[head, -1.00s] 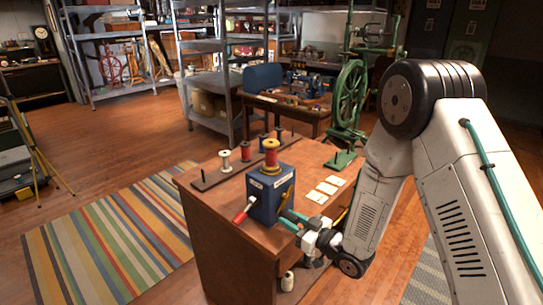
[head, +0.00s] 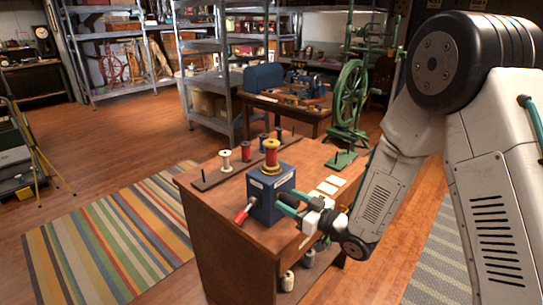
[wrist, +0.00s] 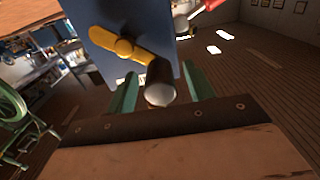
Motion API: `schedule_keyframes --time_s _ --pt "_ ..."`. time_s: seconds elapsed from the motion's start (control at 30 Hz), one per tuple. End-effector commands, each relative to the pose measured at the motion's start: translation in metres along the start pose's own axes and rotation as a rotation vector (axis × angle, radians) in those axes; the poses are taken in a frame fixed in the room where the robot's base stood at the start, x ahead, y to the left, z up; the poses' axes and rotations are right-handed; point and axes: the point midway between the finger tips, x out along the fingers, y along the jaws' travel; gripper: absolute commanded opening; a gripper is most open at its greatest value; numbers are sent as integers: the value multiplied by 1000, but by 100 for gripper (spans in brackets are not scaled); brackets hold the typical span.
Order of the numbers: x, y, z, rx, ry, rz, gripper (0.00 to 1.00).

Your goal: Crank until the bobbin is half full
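The blue winder box (head: 270,192) stands on the wooden bench (head: 225,215), and a red-and-yellow bobbin (head: 271,157) sits upright on top. How full the bobbin is cannot be read clearly. A red-handled lever (head: 242,215) sticks out of the box's left side. The yellow crank arm (wrist: 118,42) shows on the box face in the wrist view, with a dark crank knob (wrist: 160,80) at its end. My gripper (head: 286,203) is at the box's right side. In the wrist view its green fingers (wrist: 160,92) stand either side of the knob, with narrow gaps visible.
A dark rack with a white spool (head: 226,160) and other spools (head: 246,151) lies behind the box. A green spinning wheel (head: 349,95) stands behind. A striped rug (head: 110,235) covers floor at left.

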Motion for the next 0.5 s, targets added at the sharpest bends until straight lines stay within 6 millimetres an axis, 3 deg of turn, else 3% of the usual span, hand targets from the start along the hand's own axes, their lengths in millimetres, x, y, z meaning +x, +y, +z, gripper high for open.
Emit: schedule_keyframes --time_s 0.5 --pt "-1 0 0 1 -1 1 62"
